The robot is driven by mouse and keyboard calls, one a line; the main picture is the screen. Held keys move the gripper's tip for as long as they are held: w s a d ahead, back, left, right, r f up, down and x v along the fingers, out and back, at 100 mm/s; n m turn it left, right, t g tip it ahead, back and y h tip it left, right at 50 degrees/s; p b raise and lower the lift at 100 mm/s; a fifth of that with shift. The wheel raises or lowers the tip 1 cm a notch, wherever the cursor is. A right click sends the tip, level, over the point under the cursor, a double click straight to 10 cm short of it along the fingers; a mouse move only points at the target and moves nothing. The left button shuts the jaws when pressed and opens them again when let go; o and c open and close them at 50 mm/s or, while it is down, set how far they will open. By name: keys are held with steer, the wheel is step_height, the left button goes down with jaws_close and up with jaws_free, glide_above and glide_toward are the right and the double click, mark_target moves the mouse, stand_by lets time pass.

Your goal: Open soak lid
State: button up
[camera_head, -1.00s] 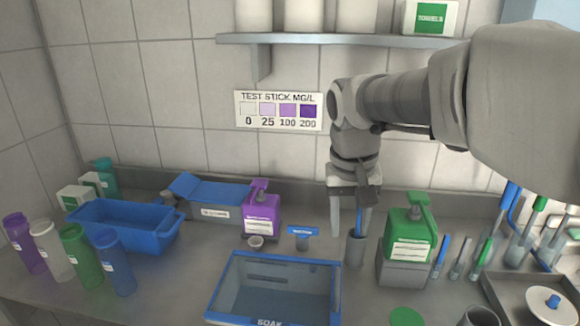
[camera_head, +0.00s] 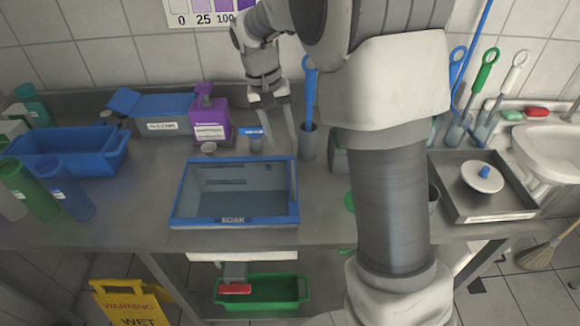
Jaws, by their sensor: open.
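The soak box (camera_head: 236,221) is a grey basin with a blue rim and the word SOAK on its front, on the counter left of centre. A grey panel spans its inside; I cannot tell whether this is a clear lid or the basin's interior. A round white lid with a blue knob (camera_head: 482,177) is at the right. My gripper (camera_head: 279,128) points down, open and empty, behind the soak box's back right corner. It appears apart from the box. My arm hides part of the counter to the right.
Behind the soak box stand a purple pump bottle (camera_head: 210,119), a small blue-topped item (camera_head: 251,132) and a grey cup (camera_head: 309,143) with a blue-handled tool. A blue tub (camera_head: 70,152) is at left. A metal tray (camera_head: 497,212) is at right.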

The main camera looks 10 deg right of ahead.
mark_target(292, 173)
steer(key=f, duration=0.3)
steer(key=d+f, duration=0.1)
steer(key=f, duration=0.3)
steer(key=d+f, duration=0.1)
steer(key=f, duration=0.3)
steer(key=shift+s+d+b, duration=0.1)
steer(key=shift+s+b, duration=0.15)
steer(key=shift+b, duration=0.05)
jaws_close()
stand_by(0.8)
